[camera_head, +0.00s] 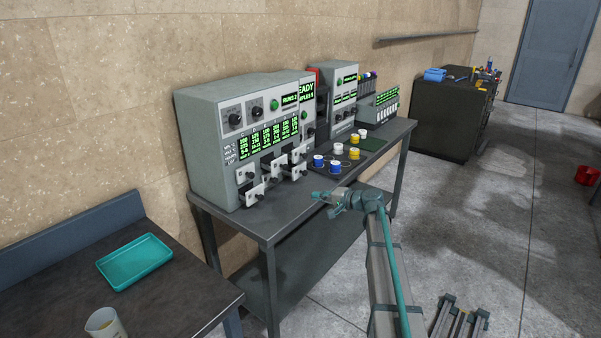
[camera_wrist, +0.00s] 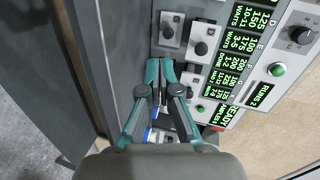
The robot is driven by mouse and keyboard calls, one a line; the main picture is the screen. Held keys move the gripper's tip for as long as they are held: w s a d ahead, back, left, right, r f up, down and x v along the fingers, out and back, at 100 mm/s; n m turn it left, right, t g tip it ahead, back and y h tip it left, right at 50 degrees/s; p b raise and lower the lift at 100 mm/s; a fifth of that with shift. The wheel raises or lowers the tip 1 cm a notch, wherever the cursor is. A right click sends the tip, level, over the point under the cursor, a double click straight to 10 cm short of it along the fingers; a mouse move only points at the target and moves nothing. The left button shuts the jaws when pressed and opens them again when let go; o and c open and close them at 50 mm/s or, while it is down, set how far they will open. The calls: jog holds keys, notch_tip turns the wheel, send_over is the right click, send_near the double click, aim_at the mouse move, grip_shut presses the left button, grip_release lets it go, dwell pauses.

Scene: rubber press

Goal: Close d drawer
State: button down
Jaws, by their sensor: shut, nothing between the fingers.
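The grey press cabinet (camera_head: 216,150) stands on the table with small white drawers low on its front, each with a dark knob. Some stick out, such as the front left one (camera_head: 254,194) and the right one (camera_head: 294,172). In the wrist view, drawer fronts (camera_wrist: 171,28) and (camera_wrist: 203,42) show beyond my gripper (camera_wrist: 160,66), whose fingers are shut and empty. In the head view my gripper (camera_head: 322,196) is in front of and right of the drawers, apart from them.
Blue and white cups (camera_head: 335,167) and yellow ones (camera_head: 354,153) stand on a dark mat just beyond my gripper. A second machine (camera_head: 340,95) stands further right on the table (camera_head: 225,208). A teal tray (camera_head: 135,262) is on the left bench.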

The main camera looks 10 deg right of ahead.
notch_tip(320, 180, up, 4)
jog(key=w+d+r+m+t+y, duration=0.1)
jog(key=w, duration=0.2)
jog(key=t+p, duration=0.1)
jog(key=p, duration=0.4)
send_near(280, 166)
jog(key=shift+w+a+m, duration=0.2)
jog(key=shift+w+a, duration=0.05)
jog(key=shift+w, duration=0.35)
jog(key=shift+w+a+m, duration=0.2)
jog(key=shift+w+a, duration=0.1)
jog(key=shift+w, duration=0.35)
jog(key=shift+p+x, duration=0.45)
jog(key=shift+x, duration=0.35)
jog(key=shift+s+f, duration=0.1)
jog(key=shift+f, duration=0.05)
jog(key=shift+a, duration=0.1)
jog(key=shift+w+a+f+b, duration=0.1)
jog(key=shift+w+f+b, duration=0.05)
jog(key=shift+w+b, duration=0.15)
jog(key=b+x, duration=0.5)
jog(key=shift+w+a, duration=0.25)
jog(key=shift+a, duration=0.1)
jog(key=shift+w+r, duration=0.15)
jog(key=shift+r, duration=0.35)
